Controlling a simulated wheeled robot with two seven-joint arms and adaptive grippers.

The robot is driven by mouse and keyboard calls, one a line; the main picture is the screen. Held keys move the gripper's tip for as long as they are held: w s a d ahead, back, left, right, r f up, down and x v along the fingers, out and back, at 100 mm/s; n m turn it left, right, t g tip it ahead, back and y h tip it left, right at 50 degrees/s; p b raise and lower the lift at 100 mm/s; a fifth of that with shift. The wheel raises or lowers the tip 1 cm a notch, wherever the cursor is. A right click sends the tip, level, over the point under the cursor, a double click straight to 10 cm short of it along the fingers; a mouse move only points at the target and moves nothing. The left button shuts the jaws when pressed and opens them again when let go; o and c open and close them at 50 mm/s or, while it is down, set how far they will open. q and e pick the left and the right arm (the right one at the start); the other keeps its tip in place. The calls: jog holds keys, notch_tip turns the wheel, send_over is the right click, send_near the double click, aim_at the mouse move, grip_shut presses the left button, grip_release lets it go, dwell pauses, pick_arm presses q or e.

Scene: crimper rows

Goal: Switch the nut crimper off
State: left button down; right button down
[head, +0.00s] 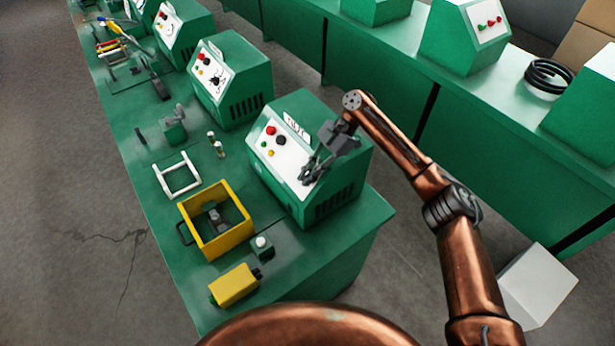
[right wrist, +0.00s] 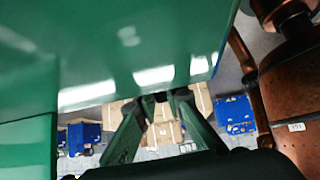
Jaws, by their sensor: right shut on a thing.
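The nearest green crimper machine (head: 296,108) stands near the front end of the bench. Its label is too small to read, so I cannot confirm it is the nut crimper. My right gripper (head: 309,177) is at the panel's right side, shut on a dark switch there, which the fingers mostly hide. In the right wrist view the fingers (right wrist: 163,97) converge beside the green housing (right wrist: 140,45). My left gripper is not in view.
Similar green machines (head: 230,80) stand farther along the bench. A yellow open box (head: 243,236), a yellow block (head: 235,285) and a white frame (head: 161,179) lie left of and before the machine. A second bench with machines (head: 468,36) stands to the right, across an aisle.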

jog(key=shift+f+g, duration=0.15)
jog(key=shift+g, duration=0.15)
jog(key=c, duration=2)
grip_release()
jog(key=v, duration=1.2)
jog(key=shift+a+r, duration=0.15)
jog(key=shift+r, duration=0.05)
